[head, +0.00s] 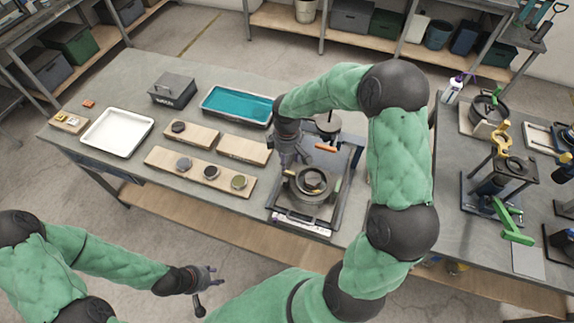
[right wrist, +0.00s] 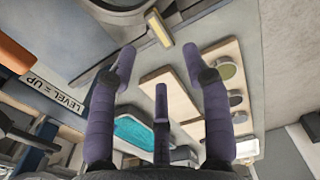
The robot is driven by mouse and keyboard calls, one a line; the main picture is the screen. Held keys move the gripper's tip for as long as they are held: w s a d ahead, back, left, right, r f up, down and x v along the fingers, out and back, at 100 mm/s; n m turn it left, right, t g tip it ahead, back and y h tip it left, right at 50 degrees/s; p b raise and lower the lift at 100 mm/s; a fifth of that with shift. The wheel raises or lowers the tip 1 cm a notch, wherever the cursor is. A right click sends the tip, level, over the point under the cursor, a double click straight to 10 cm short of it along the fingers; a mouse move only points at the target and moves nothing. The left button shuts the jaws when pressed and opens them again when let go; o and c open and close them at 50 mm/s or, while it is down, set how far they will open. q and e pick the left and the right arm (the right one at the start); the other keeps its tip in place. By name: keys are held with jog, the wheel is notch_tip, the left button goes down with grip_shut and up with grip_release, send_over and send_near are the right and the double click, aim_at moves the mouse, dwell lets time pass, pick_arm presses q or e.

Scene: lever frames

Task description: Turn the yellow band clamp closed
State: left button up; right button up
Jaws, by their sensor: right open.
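A round dark vessel (head: 312,182) sits in a metal frame (head: 303,222) near the front of the table. A short yellow handle (head: 338,186) shows at its right side; it appears to be the band clamp's lever. In the right wrist view a yellow-ended handle (right wrist: 158,28) on a metal bar stands beside the vessel's rim (right wrist: 125,4), beyond the fingertips. My right gripper (head: 291,160) is open and empty, just behind and left of the vessel, apart from the yellow handle. My left gripper (head: 205,284) hangs clear of the table's front; its finger opening is unclear.
An orange handle (head: 326,147) stands behind the vessel. Wooden boards (head: 160,158) with round discs, a teal tray (head: 237,105), a white tray (head: 117,132) and a grey box (head: 172,89) lie left. Other lever frames, including one with yellow parts (head: 501,136), stand on the right table.

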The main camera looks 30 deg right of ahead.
jog(key=shift+r, duration=2.75)
pick_arm(q)
jog(key=shift+s, duration=0.1)
pick_arm(e)
jog(key=shift+s+f, duration=0.1)
